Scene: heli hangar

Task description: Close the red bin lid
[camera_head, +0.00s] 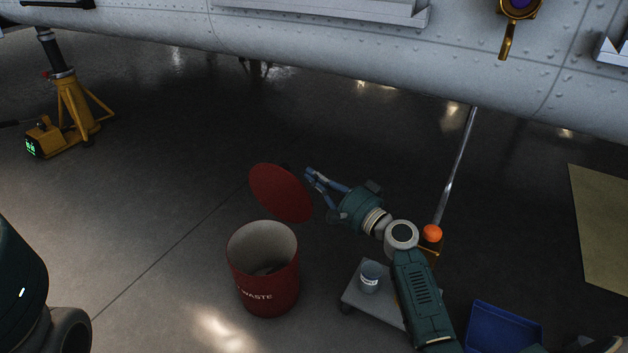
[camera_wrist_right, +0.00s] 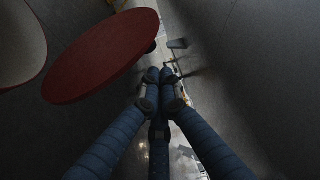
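The red bin (camera_head: 264,285), marked "WASTE", stands upright on the floor with its mouth uncovered and its pale inside showing. Its round red lid (camera_head: 280,192) is raised and tilted behind the rim. In the right wrist view the lid (camera_wrist_right: 103,57) fills the upper left, with part of the bin (camera_wrist_right: 18,45) at the left edge. My right gripper (camera_head: 311,176) is just right of the lid, near its upper right edge. In the wrist view its fingertips (camera_wrist_right: 160,75) are together with nothing visible between them. My left gripper is out of view.
A grey cart (camera_head: 355,298) with a small can (camera_head: 371,277) stands right of the bin, below my right arm. A blue crate (camera_head: 500,328) is at lower right. A yellow jack (camera_head: 72,110) stands at left under the aircraft's belly (camera_head: 330,45). The floor left of the bin is clear.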

